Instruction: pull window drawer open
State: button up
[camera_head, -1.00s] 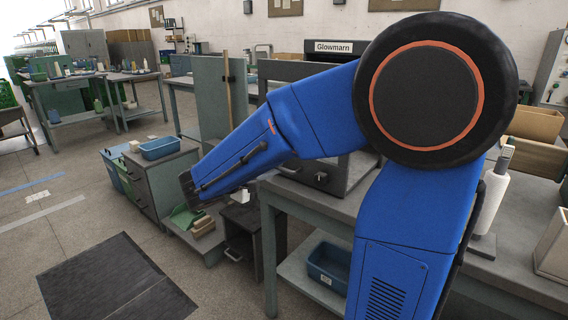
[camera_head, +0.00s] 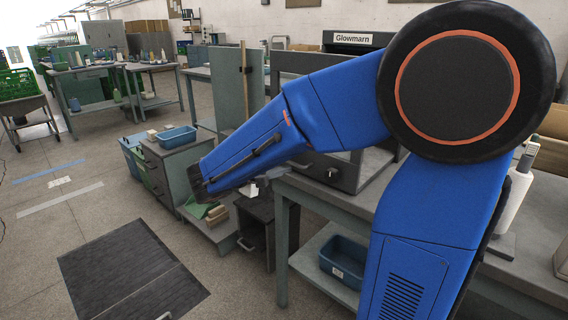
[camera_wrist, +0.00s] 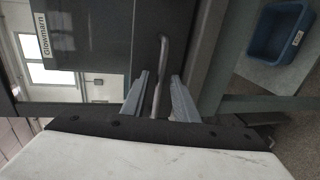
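The fingers are spread, one on each side of the handle, with a gap to both. In the head view the dark drawer front (camera_head: 347,178) with a small knob shows at the bench edge, beneath my blue arm. My gripper (camera_head: 272,176) shows there as a small grey part beside it; the arm hides much of the drawer.
A blue bin (camera_head: 342,258) sits on the bench's lower shelf; it also shows in the wrist view (camera_wrist: 279,32). A low dark cabinet (camera_head: 256,228) stands left of the bench. A grey drawer unit (camera_head: 182,168) is farther left. The floor around the dark mat (camera_head: 132,272) is open.

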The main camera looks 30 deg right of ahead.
jog(key=shift+a, duration=0.1)
jog(key=v, duration=1.7)
jog(key=shift+s, duration=0.15)
jog(key=s+d+f+g+y, duration=0.45)
jog(key=s+d+f, duration=0.25)
jog(key=s+d, duration=0.25)
jog(key=s+a+f+m+t+y, duration=0.1)
jog(key=s+f+m+t+y, duration=0.2)
jog(key=s+f+y, duration=0.3)
jog(key=s+t+y, duration=0.1)
jog(key=s+y, duration=0.3)
jog(key=shift+a+m, duration=0.15)
jog(key=shift+m, duration=0.25)
